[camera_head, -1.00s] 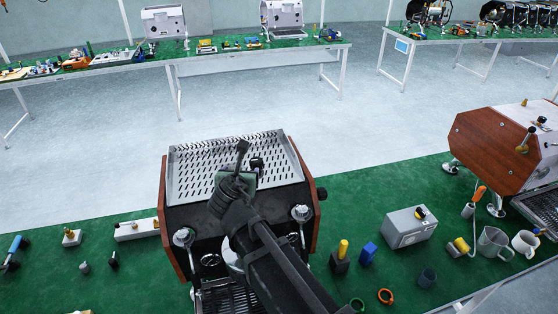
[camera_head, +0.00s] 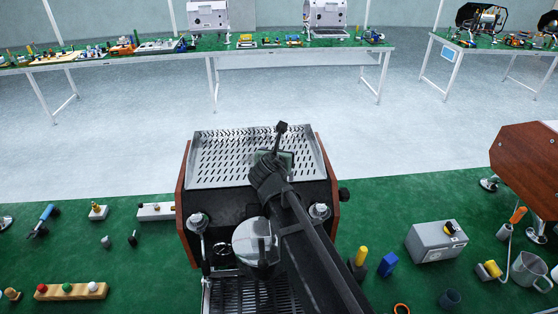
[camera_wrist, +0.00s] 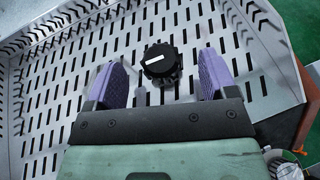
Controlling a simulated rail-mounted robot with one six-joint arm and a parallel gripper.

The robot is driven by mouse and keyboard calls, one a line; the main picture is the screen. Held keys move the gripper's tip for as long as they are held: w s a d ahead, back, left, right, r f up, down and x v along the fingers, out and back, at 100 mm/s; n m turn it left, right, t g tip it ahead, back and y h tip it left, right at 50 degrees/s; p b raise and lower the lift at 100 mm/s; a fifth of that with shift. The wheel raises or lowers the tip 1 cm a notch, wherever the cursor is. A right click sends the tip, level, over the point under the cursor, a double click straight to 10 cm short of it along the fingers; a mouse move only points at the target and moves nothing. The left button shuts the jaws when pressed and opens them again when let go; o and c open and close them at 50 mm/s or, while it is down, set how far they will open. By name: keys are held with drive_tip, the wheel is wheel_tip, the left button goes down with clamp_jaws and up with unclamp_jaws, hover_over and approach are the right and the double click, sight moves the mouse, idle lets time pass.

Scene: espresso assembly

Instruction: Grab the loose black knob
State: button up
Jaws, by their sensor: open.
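The loose black knob (camera_wrist: 159,62) has a white mark on its face and lies on the perforated metal top tray (camera_wrist: 75,75) of the espresso machine. My gripper (camera_wrist: 160,70) is open, with one purple finger pad to the left of the knob and one to the right. Both pads stand apart from the knob, and nothing is held. In the head view, my gripper (camera_head: 274,160) is over the tray (camera_head: 218,160), and my arm hides the knob there. I cannot tell the exact height of the fingertips above the tray.
The tray has raised walls around the knob. A dark side knob (camera_head: 344,194) is on the machine's right side. On the green table stand a grey box (camera_head: 436,241), a blue block (camera_head: 388,263), and a wooden strip with coloured buttons (camera_head: 71,291). The tray around the knob is clear.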

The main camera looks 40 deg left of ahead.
drive_tip(key=x, duration=0.3)
drive_tip(key=shift+s+f, duration=0.1)
drive_tip(key=shift+s, duration=0.05)
drive_tip(key=shift+s+d, duration=0.1)
drive_tip(key=c, duration=1)
drive_tip(key=shift+r, duration=0.2)
wheel_tip(320, 180, up, 20)
drive_tip(key=p, duration=1.9)
drive_tip(key=shift+p, duration=0.4)
